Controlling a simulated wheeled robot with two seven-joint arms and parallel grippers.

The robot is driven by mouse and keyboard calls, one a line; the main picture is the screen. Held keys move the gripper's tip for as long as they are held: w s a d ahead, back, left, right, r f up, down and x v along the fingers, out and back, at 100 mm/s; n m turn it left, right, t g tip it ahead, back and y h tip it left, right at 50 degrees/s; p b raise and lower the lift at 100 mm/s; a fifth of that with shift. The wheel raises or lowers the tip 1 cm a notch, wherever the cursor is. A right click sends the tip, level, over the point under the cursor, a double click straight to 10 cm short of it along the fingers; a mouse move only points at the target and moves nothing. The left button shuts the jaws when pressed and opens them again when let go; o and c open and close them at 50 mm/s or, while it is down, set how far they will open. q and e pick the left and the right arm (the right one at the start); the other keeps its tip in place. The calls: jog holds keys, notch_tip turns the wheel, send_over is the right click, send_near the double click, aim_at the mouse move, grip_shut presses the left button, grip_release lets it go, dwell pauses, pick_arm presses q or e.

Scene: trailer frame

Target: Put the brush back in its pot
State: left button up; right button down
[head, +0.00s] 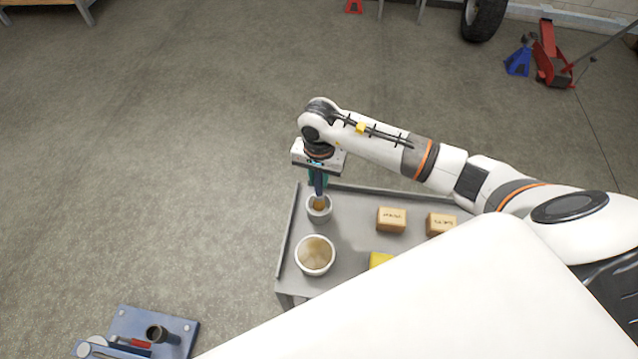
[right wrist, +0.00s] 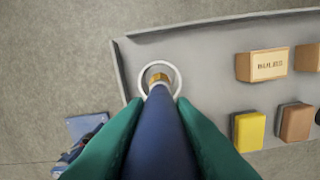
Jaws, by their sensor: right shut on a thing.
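My right gripper (head: 318,179) points down over the far left corner of a grey cart top, its green fingers shut on the blue handle of the brush (head: 319,188). In the right wrist view the brush handle (right wrist: 158,135) runs between both fingers and ends in a brass-coloured part. A small pale round pot (head: 309,213) stands upright below the brush. The brush's lower end lies within the pot's rim (right wrist: 178,78) in both views; I cannot tell how deep it reaches. My left gripper is out of view.
A larger white bowl (head: 315,256) with brown contents stands just nearer than the pot. Two labelled tan blocks (head: 391,219) (head: 440,224) and a yellow block (head: 380,260) lie to the right. The cart's raised rim (head: 291,230) runs close left of the pot.

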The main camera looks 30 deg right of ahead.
aim_at(319, 186)
jog(key=shift+f, duration=1.95)
jog(key=c, duration=1.2)
grip_release()
jog(key=shift+c, duration=0.2)
jog(key=shift+r, duration=0.1)
notch_tip(319, 186, up, 11)
jog(key=shift+r+b, duration=0.1)
jog(key=shift+b, duration=0.25)
jog(key=shift+r, duration=0.45)
